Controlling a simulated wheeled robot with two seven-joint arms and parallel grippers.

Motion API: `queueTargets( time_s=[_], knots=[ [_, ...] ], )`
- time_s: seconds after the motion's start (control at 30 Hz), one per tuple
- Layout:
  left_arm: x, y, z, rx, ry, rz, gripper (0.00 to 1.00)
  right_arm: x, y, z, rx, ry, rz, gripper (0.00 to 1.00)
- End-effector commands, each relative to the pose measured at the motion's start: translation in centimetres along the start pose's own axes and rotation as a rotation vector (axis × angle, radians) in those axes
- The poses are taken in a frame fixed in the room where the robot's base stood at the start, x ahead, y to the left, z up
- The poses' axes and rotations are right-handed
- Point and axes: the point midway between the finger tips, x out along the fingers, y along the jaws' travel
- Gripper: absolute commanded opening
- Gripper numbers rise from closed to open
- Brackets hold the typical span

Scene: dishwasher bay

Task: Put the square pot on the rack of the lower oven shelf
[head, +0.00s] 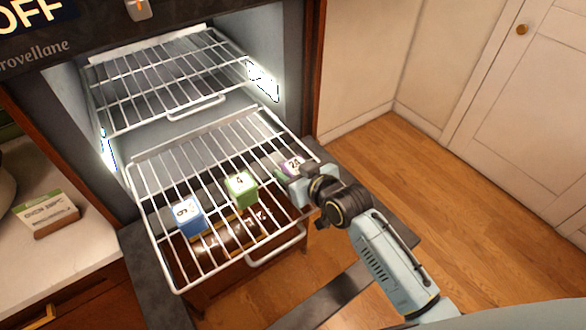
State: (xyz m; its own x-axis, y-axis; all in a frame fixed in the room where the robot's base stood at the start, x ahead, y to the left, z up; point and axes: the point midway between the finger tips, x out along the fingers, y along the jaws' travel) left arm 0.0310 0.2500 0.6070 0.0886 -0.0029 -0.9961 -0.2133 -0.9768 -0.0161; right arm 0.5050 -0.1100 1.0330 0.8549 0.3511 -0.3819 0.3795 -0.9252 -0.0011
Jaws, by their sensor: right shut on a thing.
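The lower oven rack (180,283) is a white wire shelf, drawn out of the open oven. I cannot make out anything that is clearly a square pot. My left gripper is not in view.
An empty upper rack (165,72) sits above, inside the lit oven. The open door (155,265) lies under the lower rack. A counter (85,250) with a small sign (45,213) is at left. The wooden floor (470,215) at right is clear.

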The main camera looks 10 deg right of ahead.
Motion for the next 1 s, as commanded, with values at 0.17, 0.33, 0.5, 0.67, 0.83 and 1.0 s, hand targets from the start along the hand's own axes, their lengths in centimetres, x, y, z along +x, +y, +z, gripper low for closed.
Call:
queueTargets(
  time_s=[0.17, 0.33, 0.5, 0.67, 0.83, 1.0],
  knots=[
    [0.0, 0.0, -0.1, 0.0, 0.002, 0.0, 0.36, 0.0, 0.0, 0.0, -0.001, -0.001, 0.0, 0.72],
    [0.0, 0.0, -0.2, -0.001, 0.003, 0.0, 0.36, 0.0, 0.0, 0.0, -0.001, -0.001, 0.0, 0.73],
    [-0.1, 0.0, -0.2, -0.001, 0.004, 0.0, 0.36, -0.1, 0.0, -0.3, -0.001, 0.0, 0.0, 0.73],
    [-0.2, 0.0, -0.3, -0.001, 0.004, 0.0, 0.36, -1.7, 0.1, -0.1, -0.001, -0.001, 0.001, 0.73],
    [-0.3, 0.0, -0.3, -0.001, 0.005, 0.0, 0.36, -5.0, 0.1, -0.1, -0.001, -0.002, 0.001, 0.73],
    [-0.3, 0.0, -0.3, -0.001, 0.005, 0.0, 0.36, -8.3, 0.0, -0.1, -0.002, -0.002, 0.0, 0.73]
  ],
)
